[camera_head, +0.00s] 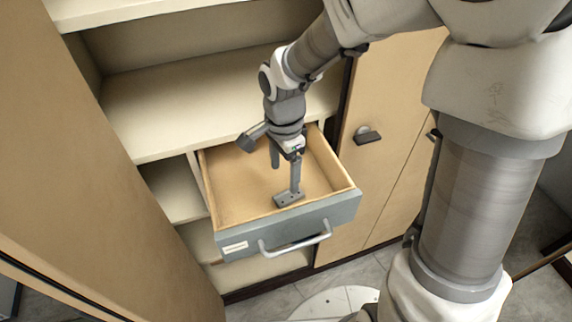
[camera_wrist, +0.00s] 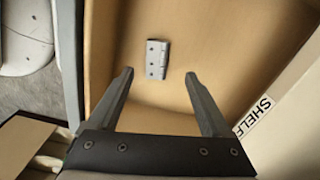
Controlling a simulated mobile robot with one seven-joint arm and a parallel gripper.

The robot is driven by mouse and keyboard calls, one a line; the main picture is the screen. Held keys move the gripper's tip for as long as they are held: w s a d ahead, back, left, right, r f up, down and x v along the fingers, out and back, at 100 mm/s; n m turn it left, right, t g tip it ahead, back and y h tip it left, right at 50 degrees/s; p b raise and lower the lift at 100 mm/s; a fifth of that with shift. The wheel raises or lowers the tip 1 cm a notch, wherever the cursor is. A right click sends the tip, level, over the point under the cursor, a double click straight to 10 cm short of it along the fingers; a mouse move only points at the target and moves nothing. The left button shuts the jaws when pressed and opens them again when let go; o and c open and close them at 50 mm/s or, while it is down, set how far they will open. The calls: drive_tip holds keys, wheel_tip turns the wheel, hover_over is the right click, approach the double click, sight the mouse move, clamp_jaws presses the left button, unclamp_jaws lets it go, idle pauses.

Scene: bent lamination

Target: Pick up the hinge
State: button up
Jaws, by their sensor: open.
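The hinge (camera_head: 289,199) is a small grey metal plate with screw holes. It lies flat on the wooden floor of the open drawer (camera_head: 236,236), towards the drawer's front. In the wrist view the hinge (camera_wrist: 157,60) lies just beyond the fingertips and between their lines, apart from both. My gripper (camera_head: 285,178) reaches down into the drawer from above. In the wrist view my gripper (camera_wrist: 159,75) has its two dark fingers spread wide with nothing between them. In the head view one finger overlaps the hinge; how high it is above it is hard to tell.
The drawer has wooden side walls and a grey-blue front with a bar handle (camera_head: 296,241). A cabinet with shelves (camera_head: 205,95) stands behind and left of it, and a closed door with a dark knob (camera_head: 367,135) to the right. The drawer floor around the hinge is clear.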

sight(287, 195)
wheel_tip(287, 195, down, 7)
drive_tip(key=shift+s+d+f, duration=0.1)
drive_tip(key=shift+s+d, duration=0.05)
idle(0.4)
clamp_jaws()
idle(0.3)
